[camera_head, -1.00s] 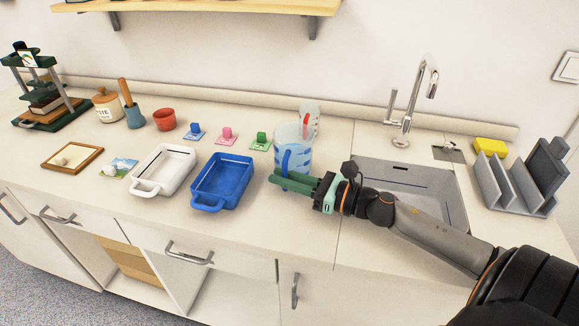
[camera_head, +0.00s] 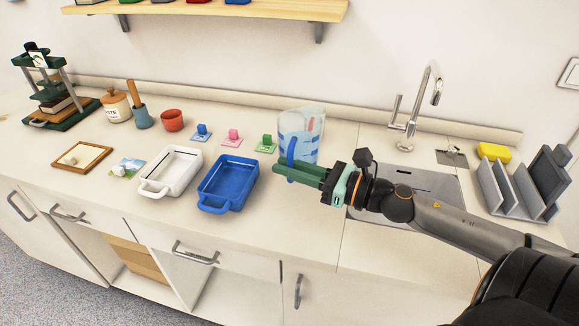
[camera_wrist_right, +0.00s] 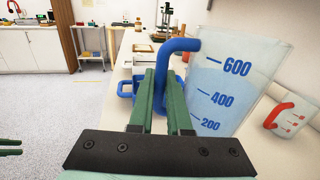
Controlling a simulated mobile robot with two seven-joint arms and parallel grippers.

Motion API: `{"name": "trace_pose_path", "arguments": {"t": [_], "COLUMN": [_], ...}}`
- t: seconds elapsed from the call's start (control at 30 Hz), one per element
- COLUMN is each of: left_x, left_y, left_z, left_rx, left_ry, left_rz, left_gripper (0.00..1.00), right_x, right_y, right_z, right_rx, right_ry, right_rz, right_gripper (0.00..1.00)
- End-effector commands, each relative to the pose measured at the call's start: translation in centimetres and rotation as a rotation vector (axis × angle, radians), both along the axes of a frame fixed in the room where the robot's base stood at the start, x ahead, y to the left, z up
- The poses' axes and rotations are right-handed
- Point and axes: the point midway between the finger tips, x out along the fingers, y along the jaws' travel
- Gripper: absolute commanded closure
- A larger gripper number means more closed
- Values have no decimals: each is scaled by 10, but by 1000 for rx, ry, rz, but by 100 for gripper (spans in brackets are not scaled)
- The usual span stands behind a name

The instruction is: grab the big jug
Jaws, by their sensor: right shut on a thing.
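The big jug (camera_head: 306,150) is clear with blue measuring marks and a blue handle. In the head view it is held upright above the counter, left of the sink. My right gripper (camera_head: 284,172) is shut on its blue handle. In the right wrist view the green fingers (camera_wrist_right: 160,85) are at the handle, and the jug (camera_wrist_right: 228,88) shows marks 200, 400 and 600. A smaller jug with a red handle (camera_wrist_right: 290,117) stands behind it, mostly covered in the head view. Green finger-like parts at the wrist view's left edge look like my left gripper (camera_wrist_right: 10,147); their opening is unclear.
A blue tray (camera_head: 212,207) and a white tray (camera_head: 157,188) lie to the left. Small coloured stands (camera_head: 266,146) are behind them. The sink (camera_head: 425,188) and tap (camera_head: 405,125) are to the right, with a grey rack (camera_head: 505,195) beyond. A shelf (camera_head: 220,12) hangs above.

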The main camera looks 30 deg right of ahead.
Motion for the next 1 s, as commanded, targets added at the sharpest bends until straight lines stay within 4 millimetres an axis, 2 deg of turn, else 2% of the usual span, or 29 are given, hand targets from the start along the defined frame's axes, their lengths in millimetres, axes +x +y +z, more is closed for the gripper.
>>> {"name": "trace_pose_path", "arguments": {"t": [0.03,0.2,0.7,1.0], "left_x": [-1,-3,-6,-8], "left_y": [1,3,14,14], "left_z": [3,9,17,31], "left_rx": [0,2,13,13], "left_ry": [1,-1,-4,-4], "left_rz": [3,9,28,31], "left_gripper": [54,54,54,54], "right_x": [-4,-17,-65,-81], "right_y": [3,12,44,54], "right_z": [9,28,52,62], "right_rx": [-3,-4,-1,-1], "right_ry": [-4,-5,-4,-5], "right_rz": [2,3,1,-1], "right_gripper": [100,100,100,100]}}
